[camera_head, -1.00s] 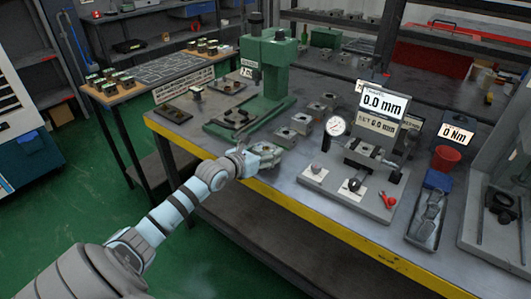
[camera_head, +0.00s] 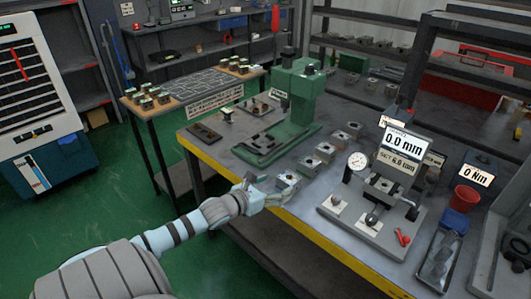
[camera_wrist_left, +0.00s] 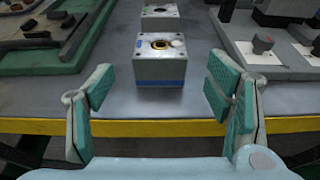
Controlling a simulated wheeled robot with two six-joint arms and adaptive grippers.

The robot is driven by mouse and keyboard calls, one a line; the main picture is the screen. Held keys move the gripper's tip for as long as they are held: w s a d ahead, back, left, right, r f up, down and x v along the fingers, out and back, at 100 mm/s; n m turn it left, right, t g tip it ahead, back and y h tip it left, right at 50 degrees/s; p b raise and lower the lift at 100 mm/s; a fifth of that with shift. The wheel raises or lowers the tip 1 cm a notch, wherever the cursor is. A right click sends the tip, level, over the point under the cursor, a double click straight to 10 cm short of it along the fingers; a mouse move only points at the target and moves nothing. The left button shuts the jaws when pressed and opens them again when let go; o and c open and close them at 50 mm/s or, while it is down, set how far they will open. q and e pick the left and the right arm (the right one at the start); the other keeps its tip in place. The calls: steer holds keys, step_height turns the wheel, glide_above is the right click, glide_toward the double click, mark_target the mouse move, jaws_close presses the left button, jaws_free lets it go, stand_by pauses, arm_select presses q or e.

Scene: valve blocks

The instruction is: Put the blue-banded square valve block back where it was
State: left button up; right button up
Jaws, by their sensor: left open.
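The square valve block with a blue band (camera_wrist_left: 160,64) stands upright on the bench near its front edge, in the left wrist view. Its grey top has a round brass-rimmed opening and a small pale disc. In the head view, the nearest block of the row (camera_head: 289,181) appears to be this one; its band is not clear there. My left gripper (camera_head: 272,194) is at the bench's front edge. Its teal-padded fingers (camera_wrist_left: 162,88) are open on either side of the block's near side, with gaps and no contact visible. My right gripper is not in view.
Another block (camera_wrist_left: 160,13) stands just behind, in a row running back. A green press (camera_head: 294,100) stands left of the row. A gauge fixture (camera_head: 372,215) stands to the right. The yellow bench edge (camera_head: 325,243) runs along the front.

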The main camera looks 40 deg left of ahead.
arm_select(q)
steer(key=s+f+n+g+y+p, duration=0.3)
steer(key=s+f+n+g+p, duration=0.3)
steer(key=s+f+n, duration=1.5)
steer(key=s+d+f+n+g, duration=0.2)
steer(key=s+d+f+n, duration=0.2)
steer(key=s, duration=0.3)
steer(key=s+d+f+n+g+h, duration=0.1)
steer(key=s+d+f+n+g, duration=0.2)
steer(key=s+d+f+n, duration=0.2)
steer(key=s+d+f+n+g+h, duration=0.1)
steer(key=s+d+f+n, duration=0.3)
steer(key=s, duration=0.5)
steer(key=shift+s+d+f+n+g, duration=0.35)
steer(key=shift+d+n+g, duration=0.4)
steer(key=shift+d, duration=0.4)
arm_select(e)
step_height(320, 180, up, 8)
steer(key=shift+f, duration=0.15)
